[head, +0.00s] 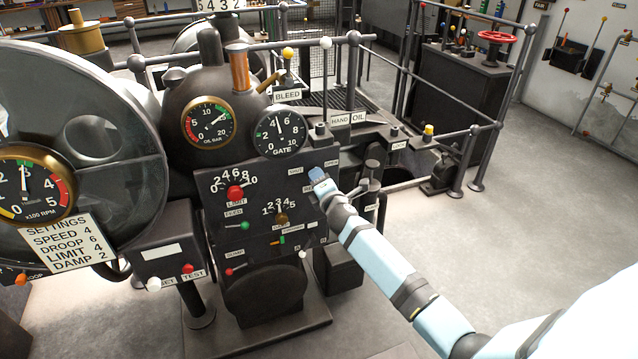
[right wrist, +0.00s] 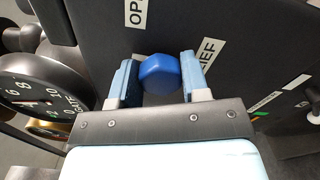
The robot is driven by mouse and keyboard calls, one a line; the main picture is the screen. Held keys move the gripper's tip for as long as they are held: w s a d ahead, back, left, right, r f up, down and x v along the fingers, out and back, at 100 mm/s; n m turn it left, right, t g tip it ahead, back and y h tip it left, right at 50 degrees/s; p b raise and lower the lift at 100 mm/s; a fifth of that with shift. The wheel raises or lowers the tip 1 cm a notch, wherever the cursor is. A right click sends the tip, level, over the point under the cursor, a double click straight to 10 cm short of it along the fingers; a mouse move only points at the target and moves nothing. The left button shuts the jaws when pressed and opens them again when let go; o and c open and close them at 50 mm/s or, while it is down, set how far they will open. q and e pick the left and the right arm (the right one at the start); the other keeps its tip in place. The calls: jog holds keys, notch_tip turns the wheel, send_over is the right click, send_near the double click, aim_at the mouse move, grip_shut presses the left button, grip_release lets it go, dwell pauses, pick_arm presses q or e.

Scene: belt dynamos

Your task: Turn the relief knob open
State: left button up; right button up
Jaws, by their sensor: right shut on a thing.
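The relief knob (right wrist: 160,74) is a blue, rounded knob on the dark control panel, with a label ending in "IEF" (right wrist: 206,60) beside it in the right wrist view. Another label starting "OP" (right wrist: 136,13) is above it in that view. My right gripper (right wrist: 158,68) has a pale blue finger on each side of the knob and is shut on it. In the head view my right gripper (head: 320,180) is at the panel's upper right corner, largely covering the knob. My left gripper is not in view.
The dark panel (head: 260,215) also carries a red limit knob (head: 235,192), a brown damp knob (head: 281,218) and small levers. The gate gauge (head: 279,132) is above. A large flywheel cover (head: 90,130) stands left. Railings (head: 480,150) stand right, with open floor in front.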

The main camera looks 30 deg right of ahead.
jog(key=m, duration=0.4)
jog(key=shift+f+m, duration=0.1)
jog(key=shift+m, duration=0.2)
jog(key=m, duration=0.3)
pick_arm(q)
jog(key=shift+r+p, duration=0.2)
jog(key=shift+p, duration=0.15)
pick_arm(e)
jog(key=shift+f+m, duration=0.1)
jog(key=shift+m, duration=1.1)
jog(key=o, duration=0.9)
jog(key=shift+c, duration=0.2)
pick_arm(q)
jog(key=shift+p, duration=0.5)
pick_arm(e)
jog(key=v, duration=1.3)
jog(key=shift+s, duration=0.4)
